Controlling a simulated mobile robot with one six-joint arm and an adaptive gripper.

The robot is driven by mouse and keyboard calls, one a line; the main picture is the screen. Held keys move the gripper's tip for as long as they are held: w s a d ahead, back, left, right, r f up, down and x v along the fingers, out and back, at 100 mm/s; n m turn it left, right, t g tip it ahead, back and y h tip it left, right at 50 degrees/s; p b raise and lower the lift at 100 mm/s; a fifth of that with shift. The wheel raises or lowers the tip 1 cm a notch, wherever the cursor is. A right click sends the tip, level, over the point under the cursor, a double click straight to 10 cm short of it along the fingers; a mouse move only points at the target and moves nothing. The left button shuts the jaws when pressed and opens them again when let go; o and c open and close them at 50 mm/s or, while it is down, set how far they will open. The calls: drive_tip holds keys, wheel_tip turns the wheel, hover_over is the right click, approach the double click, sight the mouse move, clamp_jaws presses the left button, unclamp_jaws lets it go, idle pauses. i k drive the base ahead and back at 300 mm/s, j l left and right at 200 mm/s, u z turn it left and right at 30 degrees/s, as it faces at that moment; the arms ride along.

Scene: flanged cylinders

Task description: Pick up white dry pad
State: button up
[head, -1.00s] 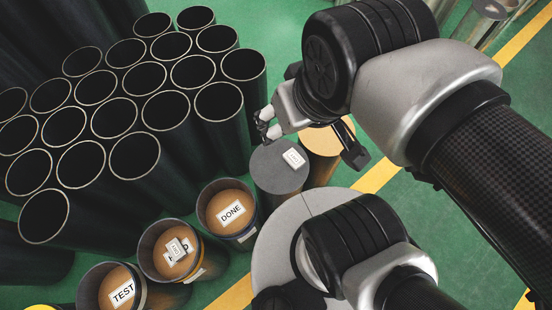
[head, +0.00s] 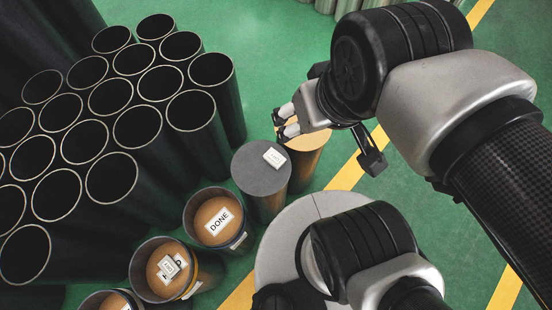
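A small white pad (head: 274,157) with tiny unreadable print lies on the grey top of a dark cylinder (head: 258,172). A second small white pad (head: 169,267) lies over the label in an open tube at lower left. I cannot tell which pad is the dry one. My gripper (head: 285,122) is above and slightly right of the first pad in the picture, apart from it, over an orange-topped cylinder (head: 308,143). Its two fingers look parted, with nothing visible between them.
A cluster of open black tubes (head: 137,127) fills the left. A brown-filled tube labelled DONE (head: 217,219) stands below the grey-topped cylinder, with another labelled tube (head: 105,301) at the bottom edge. Green floor with a yellow stripe (head: 347,175) is open around them.

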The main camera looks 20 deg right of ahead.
sight(273, 157)
drive_tip(key=k, duration=0.25)
drive_tip(key=i+l+u, duration=0.15)
drive_tip(key=l+u, duration=0.85)
drive_tip(key=l, duration=0.2)
